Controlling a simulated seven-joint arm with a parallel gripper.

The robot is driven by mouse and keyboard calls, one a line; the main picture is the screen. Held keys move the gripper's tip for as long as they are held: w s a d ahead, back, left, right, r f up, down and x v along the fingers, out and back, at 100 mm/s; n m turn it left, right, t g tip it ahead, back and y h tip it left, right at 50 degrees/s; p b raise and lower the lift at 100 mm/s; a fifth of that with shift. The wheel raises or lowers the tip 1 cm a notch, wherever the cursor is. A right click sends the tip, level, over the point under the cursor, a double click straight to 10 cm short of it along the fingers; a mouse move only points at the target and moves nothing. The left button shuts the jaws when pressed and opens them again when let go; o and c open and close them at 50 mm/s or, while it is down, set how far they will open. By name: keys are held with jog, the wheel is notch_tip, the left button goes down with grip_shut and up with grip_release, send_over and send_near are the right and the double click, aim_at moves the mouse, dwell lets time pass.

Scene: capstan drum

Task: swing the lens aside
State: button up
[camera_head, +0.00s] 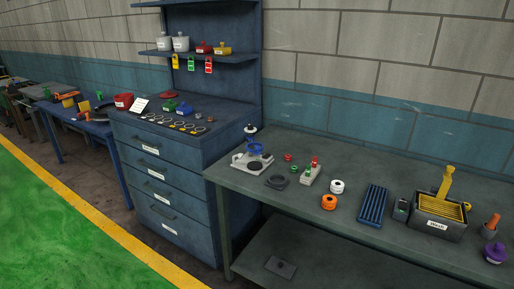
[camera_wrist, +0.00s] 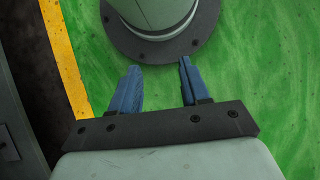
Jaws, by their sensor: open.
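A small device with a pale base (camera_head: 239,161) stands at the left end of the grey-green workbench. A blue ring-shaped part (camera_head: 255,149) sits above the base, and a dark disc lies under it. The ring may be the lens, but it is too small to tell. A dark knob on a white part (camera_head: 250,129) shows just behind it. My gripper (camera_wrist: 157,88) is open and empty in the wrist view, its two blue fingers apart above the green floor. It is not in the head view, and no lens shows in the wrist view.
A blue drawer cabinet (camera_head: 165,185) stands to the left. A yellow floor line (camera_wrist: 66,60) shows in the wrist view.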

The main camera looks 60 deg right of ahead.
jog(key=w+d+r+m+t, duration=0.1)
jog(key=w+d+r+t, duration=0.1)
jog(key=w+d+r, duration=0.35)
jog(key=w+d+r+m+t, duration=0.2)
jog(key=w+d, duration=0.4)
jog(key=w, duration=0.4)
jog(key=m+g+h, duration=0.2)
jog(key=m+h, duration=1.1)
jog(key=h, duration=0.5)
send_near(257, 146)
jog(key=v, duration=0.4)
jog(key=m, duration=0.4)
jog(key=x, duration=1.4)
jog(key=shift+d+f, duration=0.15)
jog(key=shift+c, duration=0.2)
grip_shut()
